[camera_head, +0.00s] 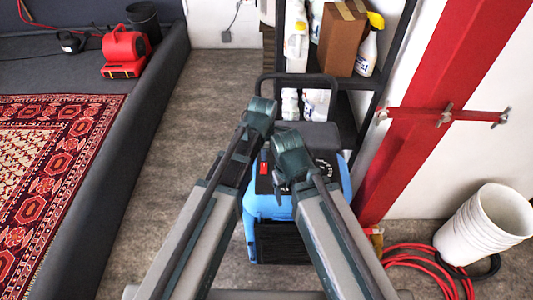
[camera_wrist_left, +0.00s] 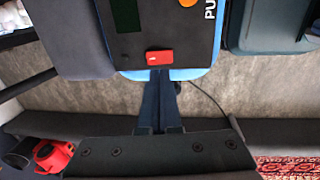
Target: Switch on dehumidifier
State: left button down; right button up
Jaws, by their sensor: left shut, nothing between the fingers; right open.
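The blue dehumidifier (camera_head: 258,207) stands on the floor in front of the shelf, with a black top panel partly hidden by my arms. A red switch (camera_head: 264,158) shows on the panel; in the left wrist view the red switch (camera_wrist_left: 160,57) is near the panel's edge. My left gripper (camera_head: 262,112) is shut and empty. In the left wrist view its fingertips (camera_wrist_left: 159,72) point at the switch, right beside it; I cannot tell whether they touch.
A dark shelf (camera_head: 372,82) with bottles and a cardboard box (camera_head: 341,40) stands behind the dehumidifier. White buckets (camera_head: 482,228) and a red hose (camera_head: 420,250) lie to the right. A patterned rug (camera_head: 60,140) and red blower (camera_head: 124,52) are left, behind a grey kerb (camera_head: 150,130). Floor between is clear.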

pick_arm(q)
notch_tip(320, 180, up, 8)
jog(key=s+p, duration=0.1)
jog(key=p, duration=0.5)
jog(key=shift+f+p, duration=0.2)
jog(key=shift+p, duration=0.1)
pick_arm(e)
notch_tip(320, 180, up, 8)
jog(key=shift+f, duration=0.2)
pick_arm(q)
jog(key=shift+f, duration=0.1)
